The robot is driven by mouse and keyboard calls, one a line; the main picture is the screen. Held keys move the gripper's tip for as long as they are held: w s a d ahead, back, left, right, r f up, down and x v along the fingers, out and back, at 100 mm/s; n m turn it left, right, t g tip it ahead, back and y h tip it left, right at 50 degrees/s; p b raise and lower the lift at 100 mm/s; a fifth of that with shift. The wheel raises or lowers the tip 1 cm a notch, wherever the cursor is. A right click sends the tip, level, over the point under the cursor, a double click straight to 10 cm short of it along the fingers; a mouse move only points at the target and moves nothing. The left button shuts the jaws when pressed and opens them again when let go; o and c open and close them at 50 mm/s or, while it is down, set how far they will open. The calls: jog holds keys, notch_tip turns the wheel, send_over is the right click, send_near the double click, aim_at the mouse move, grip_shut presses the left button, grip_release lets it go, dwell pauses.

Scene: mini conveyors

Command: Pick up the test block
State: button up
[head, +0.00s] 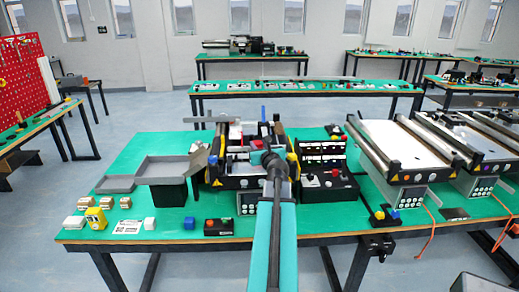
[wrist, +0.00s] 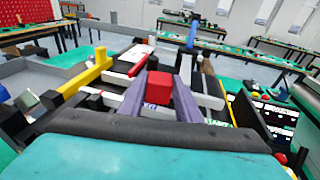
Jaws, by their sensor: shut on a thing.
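A red block (wrist: 160,80), which I take for the test block, sits between the two grey-purple fingers of my gripper (wrist: 160,92) in the wrist view. The fingers are closed on its sides. White lettering shows near the fingertips, too small to read. In the head view my gripper is over the small conveyor (head: 218,183) in the middle of the green table. There my arm covers much of the gripper, and I cannot make out the held block clearly.
A dark grey tray (head: 162,169) stands left of the conveyor. A black control box (head: 325,180) with buttons stands to its right. Larger conveyors (head: 400,145) fill the right. Small blocks, a yellow device (head: 96,218) and a button box (head: 222,227) lie along the front edge.

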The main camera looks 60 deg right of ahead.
aim_at(259, 147)
jog(key=shift+s+a+r, duration=0.1)
jog(key=shift+r, duration=0.7)
jog(key=s+a, duration=0.2)
jog(key=a, duration=0.2)
jog(key=shift+s+a+r+b, duration=0.1)
jog(key=shift+s+r+b, duration=0.05)
jog(key=shift+s+b, duration=0.25)
jog(key=shift+a+b, duration=0.1)
jog(key=shift+b, duration=0.9)
jog(key=b, duration=0.4)
jog(key=shift+s+a, duration=0.15)
jog(key=shift+a, duration=0.2)
jog(key=b, duration=0.3)
jog(key=shift+s+a+b, duration=0.2)
jog(key=shift+a+b, duration=0.1)
jog(key=shift+b, duration=0.05)
